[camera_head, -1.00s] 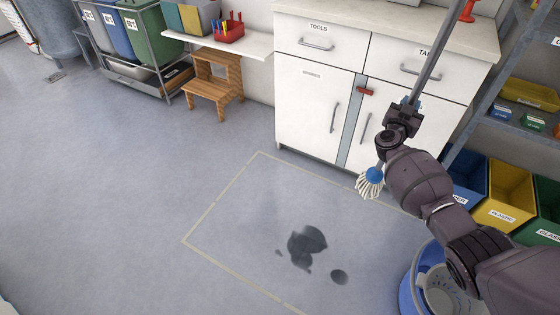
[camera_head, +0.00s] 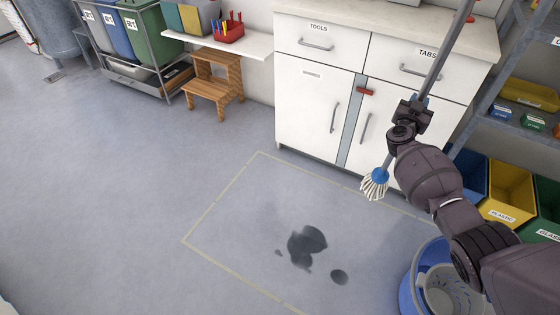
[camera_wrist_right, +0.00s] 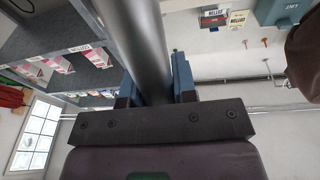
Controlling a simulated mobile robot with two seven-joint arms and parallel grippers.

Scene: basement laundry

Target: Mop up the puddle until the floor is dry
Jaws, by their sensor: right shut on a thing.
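The puddle (camera_head: 306,246) is a dark wet patch with a smaller blot at its lower right, on the grey floor inside a pale taped outline. The mop has a grey handle (camera_head: 445,55), a blue socket and a white string head (camera_head: 375,187). My right gripper (camera_head: 412,108) is shut on the mop handle; the handle also shows between the jaws in the right wrist view (camera_wrist_right: 147,50). The mop head hangs to the upper right of the puddle, apart from it in the picture. My left gripper is not in view.
A blue bucket with a grey wringer basket (camera_head: 408,290) stands at the lower right, partly behind my right arm. White cabinets (camera_head: 312,105) stand behind the taped area. Yellow (camera_head: 508,190) and other bins stand at right. Open floor lies to the left.

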